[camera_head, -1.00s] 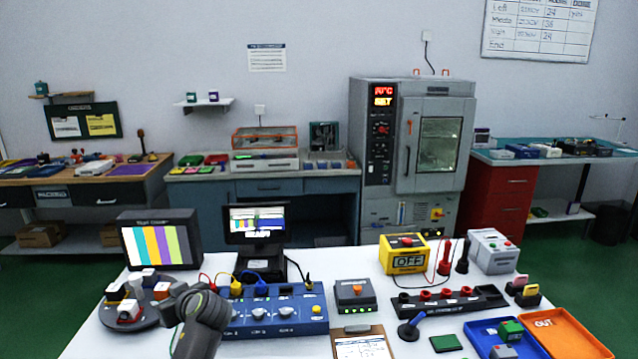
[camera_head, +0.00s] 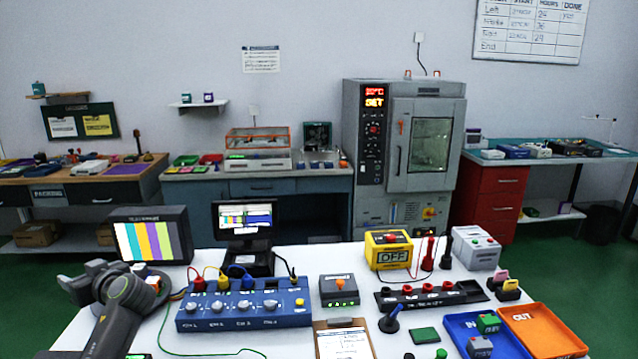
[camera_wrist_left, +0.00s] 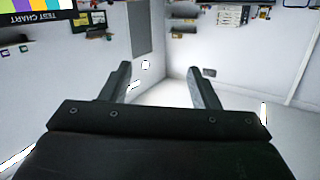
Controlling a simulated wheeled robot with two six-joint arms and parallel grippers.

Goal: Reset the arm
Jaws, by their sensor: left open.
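My left arm (camera_head: 118,305) rises from the lower left of the head view, in front of the test chart screen (camera_head: 153,240). My left gripper (camera_head: 75,283) is at its far left end, over the table's left edge. In the left wrist view, the left gripper (camera_wrist_left: 158,70) has its two dark fingers spread apart with nothing between them. Beyond them are pale walls and shelves. The arm hides most of the round tray's small blocks. My right arm and gripper are in neither view.
On the white table stand a blue channel box (camera_head: 243,307) with coloured leads, a yellow OFF box (camera_head: 388,250), a clipboard (camera_head: 343,341), a blue tray (camera_head: 462,326) and an orange OUT tray (camera_head: 543,333). A green wire (camera_head: 215,354) lies at the front.

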